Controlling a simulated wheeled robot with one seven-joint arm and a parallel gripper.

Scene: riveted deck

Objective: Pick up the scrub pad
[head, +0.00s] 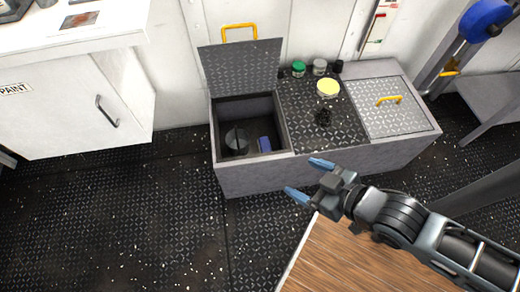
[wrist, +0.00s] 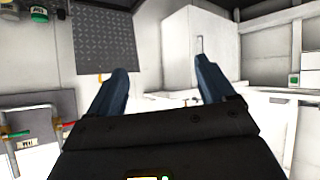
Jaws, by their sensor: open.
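No thing is clearly recognisable as the scrub pad. A small blue block (head: 264,144), possibly the pad, lies inside the open left compartment of the grey deck locker (head: 300,171), beside a dark round pot (head: 237,140). My gripper (head: 308,180) is open and empty, in front of the locker and to the right of that compartment in the head view. In the wrist view its two blue fingers (wrist: 161,72) stand apart with nothing between them; the blue block does not show there.
The left lid (head: 240,66) stands raised; the right lid (head: 388,105) is shut. A wooden top (head: 345,258) lies below my arm. The floor at left is clear.

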